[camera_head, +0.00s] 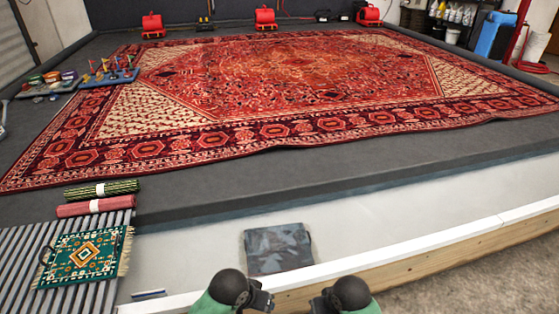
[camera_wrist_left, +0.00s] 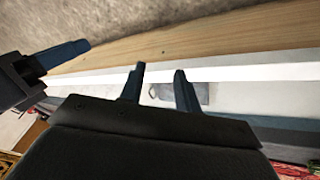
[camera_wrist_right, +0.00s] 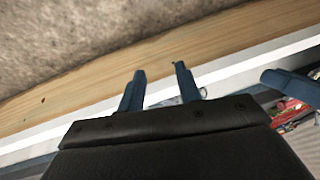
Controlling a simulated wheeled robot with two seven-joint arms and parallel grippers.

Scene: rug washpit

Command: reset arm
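My left gripper (camera_head: 262,297) and my right gripper (camera_head: 318,301) are at the bottom middle of the head view, side by side with a gap between them. In the left wrist view my left gripper (camera_wrist_left: 160,80) has its two dark fingers apart with nothing between them. In the right wrist view my right gripper (camera_wrist_right: 158,78) also has its fingers apart and empty. Each wrist view shows part of the other gripper at its side. Both grippers are over the pit's front edge, near the white ledge and wooden board.
A wooden board (camera_head: 430,253) runs along the front edge. A dark folded cloth (camera_head: 278,249) lies on the pale surface ahead. A small green rug (camera_head: 83,258) lies on a slatted grate at left, near two rolled rugs (camera_head: 97,206). A large red rug (camera_head: 280,85) covers the platform.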

